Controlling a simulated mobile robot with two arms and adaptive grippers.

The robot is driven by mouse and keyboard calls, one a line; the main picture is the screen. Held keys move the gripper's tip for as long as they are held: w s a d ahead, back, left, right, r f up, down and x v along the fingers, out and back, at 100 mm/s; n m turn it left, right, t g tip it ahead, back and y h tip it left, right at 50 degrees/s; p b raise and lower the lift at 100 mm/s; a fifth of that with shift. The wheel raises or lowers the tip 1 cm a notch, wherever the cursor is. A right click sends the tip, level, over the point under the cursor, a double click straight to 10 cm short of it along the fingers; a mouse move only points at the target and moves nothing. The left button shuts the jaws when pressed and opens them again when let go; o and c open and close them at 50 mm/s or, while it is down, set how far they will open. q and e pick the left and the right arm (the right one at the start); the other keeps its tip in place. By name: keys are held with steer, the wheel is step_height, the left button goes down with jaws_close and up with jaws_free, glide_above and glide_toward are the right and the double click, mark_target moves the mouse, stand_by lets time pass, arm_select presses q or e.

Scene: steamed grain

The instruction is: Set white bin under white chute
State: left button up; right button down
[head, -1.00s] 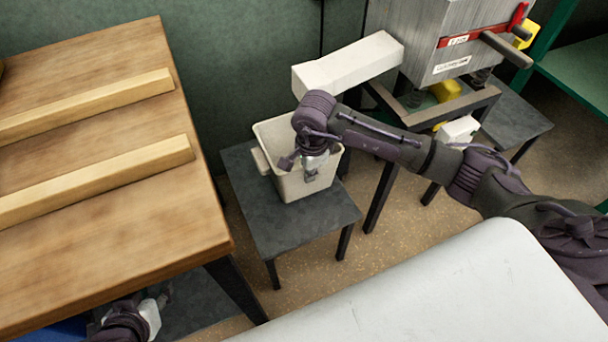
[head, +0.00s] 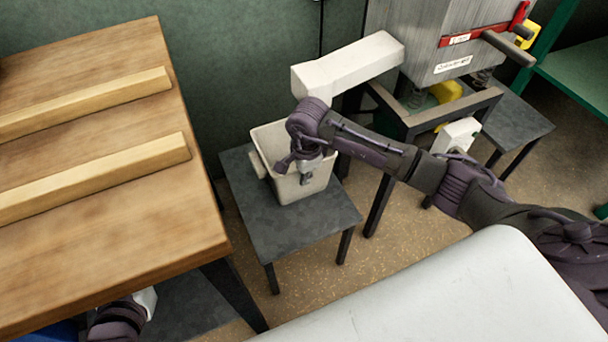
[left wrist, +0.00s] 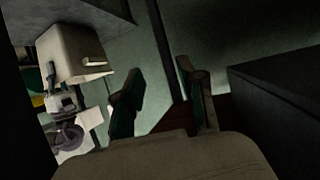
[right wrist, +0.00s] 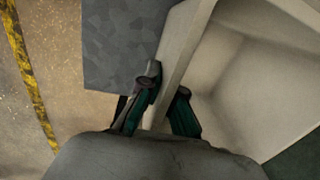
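The white bin (head: 290,187) stands upright on a low dark table (head: 270,228). It is in front of and below the open end of the white chute (head: 345,64), a little to its left. My right gripper (head: 308,172) is at the bin's front right rim. In the right wrist view, its fingers (right wrist: 166,88) straddle the bin wall (right wrist: 186,45), one outside and one inside, closed against it. My left gripper (left wrist: 160,92) is open and empty in the left wrist view. That view also shows the bin (left wrist: 72,50), with its side handle, inverted.
A wooden table (head: 110,235) with two wooden bars fills the left. The grey machine (head: 440,45) with the chute stands at the back right on a dark stand. Bare floor (head: 325,270) lies in front of the low table.

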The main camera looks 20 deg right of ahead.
steer(key=c, duration=1.7)
jaws_free()
steer(key=o, duration=0.4)
arm_select(q)
steer(key=shift+w+d+r, duration=0.1)
steer(key=shift+r, duration=0.05)
arm_select(e)
step_height(320, 180, up, 5)
steer(key=shift+s+r+p, duration=0.15)
steer(key=shift+r+p, duration=0.05)
steer(key=shift+p, duration=0.7)
arm_select(q)
steer(key=s+a+f+g, duration=0.1)
steer(key=s+f+g, duration=0.1)
steer(key=s, duration=0.2)
steer(key=s+a+f+g+y+p, duration=0.1)
steer(key=s+a+f+g, duration=0.1)
steer(key=s+f+g, duration=0.1)
steer(key=s+a+f+g+y, duration=0.1)
steer(key=s+f+g, duration=0.1)
steer(key=s, duration=0.3)
steer(key=shift+a+f+g, duration=0.2)
steer(key=shift+a+g, duration=0.05)
steer(key=shift+g, duration=0.35)
arm_select(e)
steer(key=r, duration=0.6)
steer(key=shift+s+r, duration=0.35)
steer(key=shift+s, duration=0.05)
arm_select(q)
steer(key=shift+s, duration=0.15)
